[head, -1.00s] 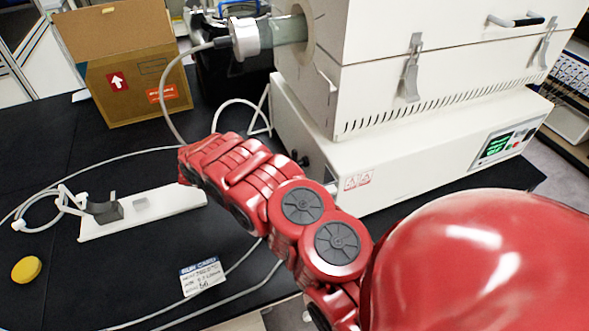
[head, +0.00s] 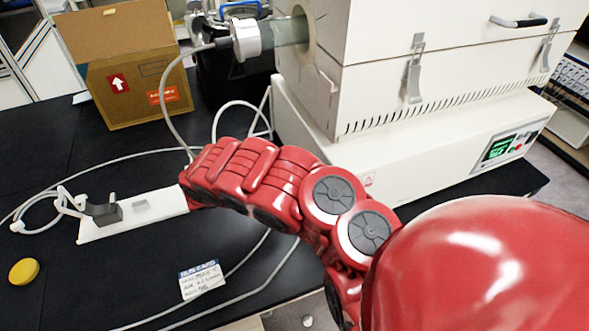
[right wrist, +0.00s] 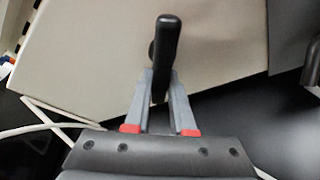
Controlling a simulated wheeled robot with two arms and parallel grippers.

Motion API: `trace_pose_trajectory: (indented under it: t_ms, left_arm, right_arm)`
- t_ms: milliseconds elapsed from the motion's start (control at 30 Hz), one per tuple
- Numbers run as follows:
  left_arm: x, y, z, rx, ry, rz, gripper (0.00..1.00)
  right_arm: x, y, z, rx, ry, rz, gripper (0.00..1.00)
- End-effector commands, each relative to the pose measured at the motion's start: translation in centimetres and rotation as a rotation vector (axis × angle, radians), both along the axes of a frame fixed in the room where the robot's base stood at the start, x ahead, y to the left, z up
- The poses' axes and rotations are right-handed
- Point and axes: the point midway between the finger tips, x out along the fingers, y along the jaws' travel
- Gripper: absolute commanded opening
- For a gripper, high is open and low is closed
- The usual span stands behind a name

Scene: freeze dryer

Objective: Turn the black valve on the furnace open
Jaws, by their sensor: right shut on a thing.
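The white furnace (head: 410,120) stands on the black table at the right of the head view. In the right wrist view the black valve (right wrist: 165,45) shows as an elongated black handle against the furnace's pale side (right wrist: 110,40). My right gripper (right wrist: 161,84) has its two grey fingers on either side of the handle's lower part and is shut on it. In the head view my red right arm reaches across to the furnace's left side, and the valve and gripper are hidden behind it. My left gripper is not in view.
A cardboard box (head: 135,80) stands at the back left. A white stand (head: 130,217) with a grey holder, a yellow disc (head: 24,271) and a small label card (head: 202,279) lie on the table. Thin cables run across it. A glass tube (head: 284,34) sticks out of the furnace's left side.

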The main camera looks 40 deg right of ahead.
Motion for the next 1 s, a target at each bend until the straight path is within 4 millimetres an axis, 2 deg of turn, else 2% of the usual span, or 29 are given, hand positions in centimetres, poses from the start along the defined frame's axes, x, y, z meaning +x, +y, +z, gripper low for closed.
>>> trace_pose_trajectory:
  t_ms: [500, 800, 1000]
  left_arm:
    - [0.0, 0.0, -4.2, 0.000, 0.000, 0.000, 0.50]
    - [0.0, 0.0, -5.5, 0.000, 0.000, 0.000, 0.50]
    - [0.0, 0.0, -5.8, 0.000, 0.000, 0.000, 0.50]
  right_arm:
    - [0.6, -0.1, 0.2, -0.110, -0.461, 0.002, 0.00]
    - [0.7, -0.1, 0.8, -0.153, -0.644, 0.000, 0.00]
    - [0.7, -0.1, 1.0, -0.167, -0.708, -0.002, 0.00]
